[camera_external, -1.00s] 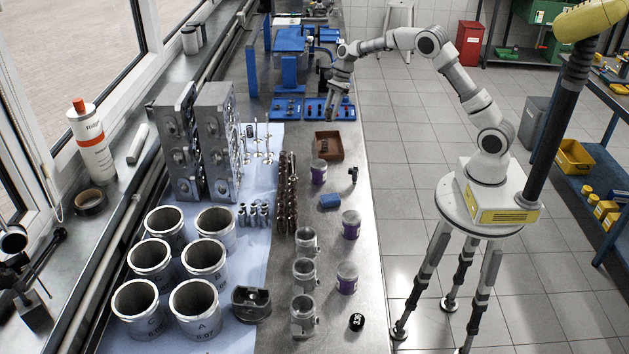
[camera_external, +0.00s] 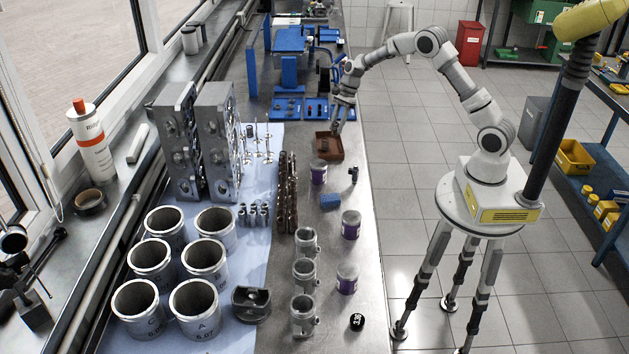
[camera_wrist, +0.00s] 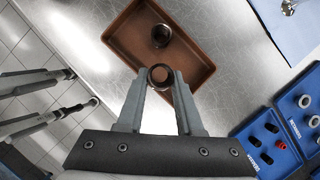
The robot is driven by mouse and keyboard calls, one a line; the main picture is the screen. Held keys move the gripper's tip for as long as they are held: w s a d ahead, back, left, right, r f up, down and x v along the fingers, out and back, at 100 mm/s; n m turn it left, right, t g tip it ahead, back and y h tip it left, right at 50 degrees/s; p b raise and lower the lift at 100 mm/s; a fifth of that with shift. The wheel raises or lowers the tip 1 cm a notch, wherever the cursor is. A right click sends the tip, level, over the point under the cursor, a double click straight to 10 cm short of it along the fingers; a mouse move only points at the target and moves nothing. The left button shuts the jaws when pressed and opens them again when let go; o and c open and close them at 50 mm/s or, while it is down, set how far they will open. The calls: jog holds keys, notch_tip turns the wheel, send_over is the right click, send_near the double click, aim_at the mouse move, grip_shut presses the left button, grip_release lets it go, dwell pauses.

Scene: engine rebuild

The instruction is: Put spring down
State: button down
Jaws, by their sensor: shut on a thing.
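My gripper (camera_wrist: 160,88) is shut on a dark ring-shaped spring (camera_wrist: 159,76), seen end-on between the fingertips in the wrist view. A brown tray (camera_wrist: 118,40) lies just beyond and below the fingertips, and the held spring overlaps its near part in that view. A second dark round piece (camera_wrist: 161,35) lies inside the tray. In the external view my gripper (camera_external: 337,125) points down at the brown tray (camera_external: 341,150) on the metal bench. The held spring is too small to make out there, and its height above the tray is hard to tell.
Blue trays (camera_external: 316,108) with small parts stand just behind the brown tray. A purple-labelled can (camera_external: 318,172) stands just in front, with a blue block (camera_external: 330,201) nearer. Rusty camshafts (camera_external: 288,190) lie to the left. The bench's right edge is close by.

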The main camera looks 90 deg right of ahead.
aim_at(335, 144)
jog(key=shift+w+a+f, duration=0.25)
jog(key=shift+w+f, duration=0.1)
jog(key=shift+w, duration=0.05)
jog(key=shift+f, duration=1.85)
jog(key=shift+f, duration=0.1)
jog(key=shift+f, duration=0.15)
jog(key=c, duration=0.8)
grip_release()
jog(key=shift+c, duration=0.2)
jog(key=v, duration=1.2)
jog(key=shift+r, duration=0.25)
